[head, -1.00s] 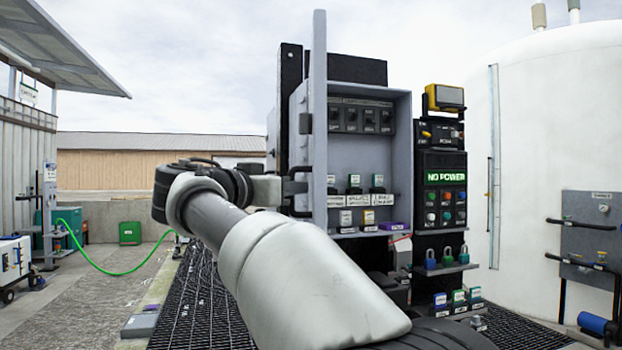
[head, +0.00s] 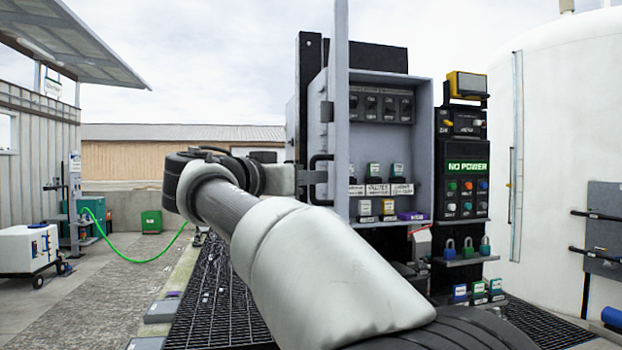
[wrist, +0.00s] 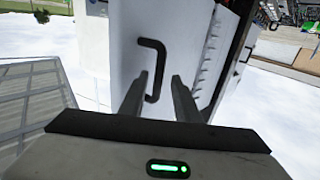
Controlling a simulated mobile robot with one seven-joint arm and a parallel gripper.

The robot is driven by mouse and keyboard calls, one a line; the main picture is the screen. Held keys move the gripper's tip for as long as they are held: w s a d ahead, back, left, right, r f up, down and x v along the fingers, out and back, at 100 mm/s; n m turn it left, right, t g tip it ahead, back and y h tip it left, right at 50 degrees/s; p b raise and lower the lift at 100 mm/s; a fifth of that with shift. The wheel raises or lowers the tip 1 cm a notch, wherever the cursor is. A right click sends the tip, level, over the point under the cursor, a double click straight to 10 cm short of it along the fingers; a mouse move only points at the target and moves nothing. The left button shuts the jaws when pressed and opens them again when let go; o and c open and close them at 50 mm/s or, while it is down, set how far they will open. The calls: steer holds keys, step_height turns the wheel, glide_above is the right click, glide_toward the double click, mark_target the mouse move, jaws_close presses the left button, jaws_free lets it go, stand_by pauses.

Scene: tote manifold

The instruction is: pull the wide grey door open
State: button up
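The wide grey door (head: 341,110) stands swung out from the grey cabinet and shows nearly edge-on in the head view. The cabinet's inside is open to view on its right. A black bar handle (head: 318,180) sticks out from the door's left side. In the wrist view the handle (wrist: 159,68) stands on the pale door face (wrist: 195,40). My gripper (wrist: 158,78) is open, with its fingers apart on either side of the handle's lower part in the picture. I cannot tell how deep the handle sits between them. In the head view my arm partly hides the gripper.
Inside the cabinet are switches (head: 380,104) and labelled blocks. A black panel (head: 466,180) reading "NO POWER" stands at its right, above padlocks (head: 467,248). A white tank (head: 560,130) is farther right. Grating (head: 215,300) covers the floor; open ground with a green hose (head: 130,262) lies left.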

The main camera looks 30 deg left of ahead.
steer(key=s+a, duration=0.2)
steer(key=s, duration=1.3)
steer(key=shift+s+a, duration=0.15)
steer(key=shift+s, duration=0.2)
steer(key=w+d+f+n+g+h, duration=0.1)
steer(key=w+d+f+g, duration=0.2)
steer(key=d, duration=0.4)
steer(key=w+d+f+n+g, duration=0.1)
steer(key=w+d+f, duration=0.2)
steer(key=w+d, duration=0.4)
steer(key=s+d+f+n+g, duration=0.15)
steer(key=d+f, duration=0.25)
steer(key=d, duration=0.5)
steer(key=d+f+g, duration=0.3)
steer(key=d+f, duration=0.2)
steer(key=d, duration=0.4)
steer(key=s+d+f+m+g+y, duration=0.2)
steer(key=s+d+f+g+y, duration=0.2)
steer(key=s+d+f, duration=1.45)
step_height(320, 180, up, 18)
steer(key=w+a+p, duration=0.1)
steer(key=a+p, duration=0.1)
steer(key=p, duration=1.7)
steer(key=shift+a+f, duration=0.15)
steer(key=shift+a, duration=0.25)
